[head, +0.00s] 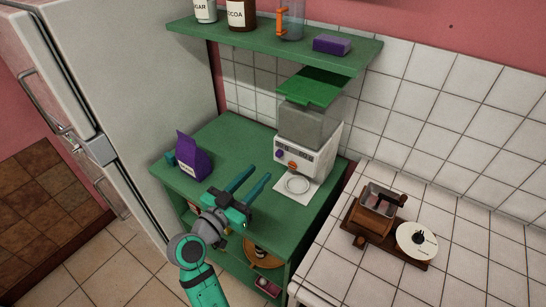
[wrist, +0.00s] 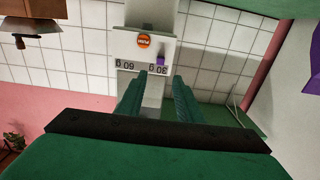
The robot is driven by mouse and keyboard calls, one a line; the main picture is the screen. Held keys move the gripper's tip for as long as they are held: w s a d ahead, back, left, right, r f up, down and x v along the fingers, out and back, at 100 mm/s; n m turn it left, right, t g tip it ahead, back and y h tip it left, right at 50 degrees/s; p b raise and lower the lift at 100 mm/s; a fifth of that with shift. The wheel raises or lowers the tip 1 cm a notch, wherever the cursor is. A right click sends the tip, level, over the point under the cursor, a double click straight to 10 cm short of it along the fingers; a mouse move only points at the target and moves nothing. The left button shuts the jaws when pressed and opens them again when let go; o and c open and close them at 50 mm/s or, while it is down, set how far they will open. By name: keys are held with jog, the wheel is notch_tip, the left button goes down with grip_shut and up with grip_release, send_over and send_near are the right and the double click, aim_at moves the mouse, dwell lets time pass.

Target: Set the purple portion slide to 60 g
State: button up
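A white dispenser (head: 306,160) with a clear hopper (head: 308,125) and open green lid (head: 312,86) stands on the green counter. Its front carries the purple portion slide (head: 280,154), left of an orange button (head: 292,166). In the wrist view, which is upside down, the purple slide (wrist: 161,59) sits beside the 30 g label (wrist: 158,70). The 60 g label (wrist: 125,65) is at the other end. My gripper (head: 257,176) is open and empty in front of the dispenser, fingers pointing at its front. In the wrist view my gripper (wrist: 160,78) has its fingertips apart, in line with the slide; contact is unclear.
A purple bag (head: 194,157) stands on the green counter (head: 235,137) at left. A white plate (head: 298,185) lies under the dispenser front. A green shelf (head: 270,43) with jars hangs above. A coffee grinder (head: 376,212) stands on the tiled counter at right.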

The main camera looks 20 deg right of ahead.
aim_at(277, 154)
jog(key=x, duration=0.9)
jog(key=shift+w+d, duration=0.1)
grip_shut()
